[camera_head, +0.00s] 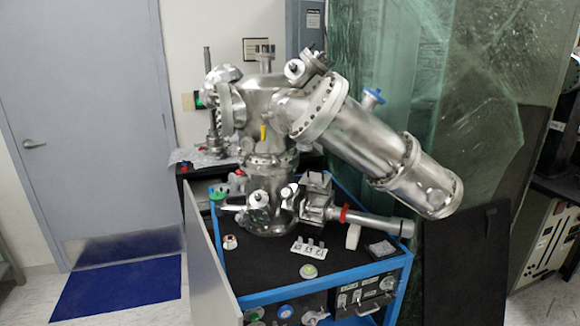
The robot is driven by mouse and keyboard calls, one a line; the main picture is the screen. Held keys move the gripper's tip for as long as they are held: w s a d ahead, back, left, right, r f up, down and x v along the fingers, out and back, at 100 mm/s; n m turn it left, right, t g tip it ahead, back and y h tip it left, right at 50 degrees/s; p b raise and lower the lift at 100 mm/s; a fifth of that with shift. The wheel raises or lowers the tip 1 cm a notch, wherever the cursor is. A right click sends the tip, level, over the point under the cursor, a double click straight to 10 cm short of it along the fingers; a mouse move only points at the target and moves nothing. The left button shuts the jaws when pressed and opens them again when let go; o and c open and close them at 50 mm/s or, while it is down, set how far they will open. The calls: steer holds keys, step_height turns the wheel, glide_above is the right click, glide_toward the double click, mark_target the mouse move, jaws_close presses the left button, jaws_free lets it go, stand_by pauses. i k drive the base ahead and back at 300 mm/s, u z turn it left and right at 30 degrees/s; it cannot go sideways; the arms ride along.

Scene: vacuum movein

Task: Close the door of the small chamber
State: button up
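A steel vacuum apparatus (265,110) stands on a blue-framed cart with a black top. A small boxy metal chamber (316,190) sits low on its right side, beside a tube (375,220) with a red ring. A plate at the top of the small chamber appears tilted, but the chamber's door is too small to make out clearly, and I cannot tell how far open it is. My gripper is not in view.
The large cylinder (375,145) slants down to the right above the small chamber. Small holders (308,248) and a round jar (308,271) stand on the cart's black top (262,262). A grey panel (208,270) stands along the cart's left side. Floor shows around the blue mat (120,288).

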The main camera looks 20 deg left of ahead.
mark_target(313, 179)
steer(key=u, duration=0.6)
steer(key=i, duration=0.75)
steer(key=u, duration=1.4)
steer(key=i, duration=0.55)
steer(key=u, duration=0.45)
